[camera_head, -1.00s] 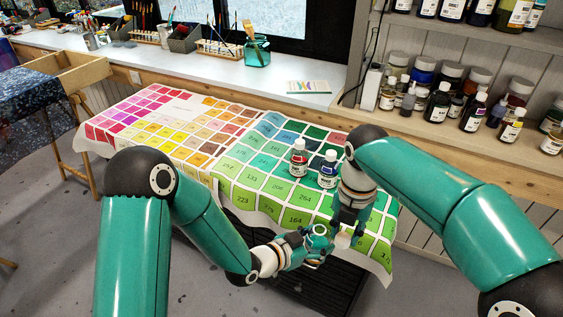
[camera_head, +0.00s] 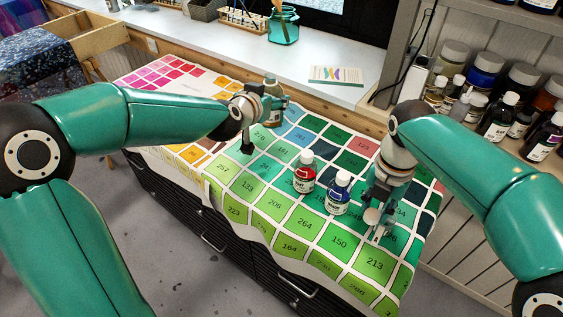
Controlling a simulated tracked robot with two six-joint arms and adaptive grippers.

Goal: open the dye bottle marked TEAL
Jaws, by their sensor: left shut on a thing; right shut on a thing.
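A grey-green bottle (camera_head: 272,88) is held up above the far part of the printed cloth. My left gripper (camera_head: 262,105) is shut on it; the bottle's label and top are too small to read or judge. My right gripper (camera_head: 375,219) is low over the right part of the cloth, shut on a small pale round piece (camera_head: 371,215) that looks like a cap. The two grippers are well apart. A red-labelled bottle (camera_head: 305,172) and a blue-labelled bottle (camera_head: 339,191) stand upright and capped on the cloth, between the grippers.
The color-chart cloth (camera_head: 290,245) covers a dark drawer cabinet, with bare cloth in front of the bottles. A white sill (camera_head: 215,45) behind holds a teal glass jar (camera_head: 284,26) and a color card (camera_head: 336,76). Shelved bottles (camera_head: 497,117) stand at right.

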